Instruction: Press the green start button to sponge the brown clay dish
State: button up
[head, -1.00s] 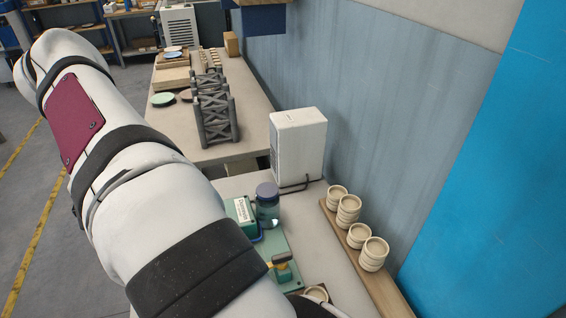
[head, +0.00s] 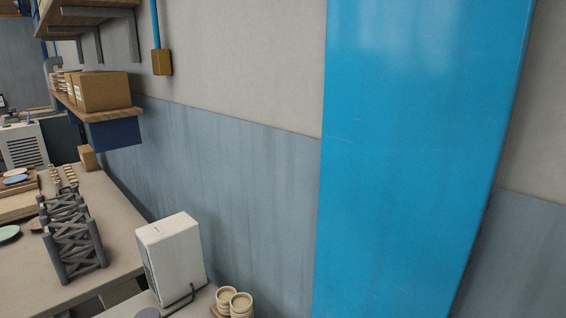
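My gripper is out of view, and no part of my arm shows in the head view. I see no green start button. A small brownish dish (head: 34,224) lies on the far table at the left edge, partly hidden behind a grey rack; I cannot tell if it is the brown clay dish. A pale green dish (head: 8,233) lies beside it, cut by the picture's edge. The teal machine is out of frame; only a greyish round cap (head: 148,313) shows at the bottom edge.
The grey lattice rack (head: 75,245) stands on the far table (head: 112,228). A white box (head: 172,258) stands near the wall. Stacked cream bowls (head: 240,303) are at the bottom. A shelf above holds a cardboard box (head: 103,92). A blue panel (head: 415,150) covers the wall.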

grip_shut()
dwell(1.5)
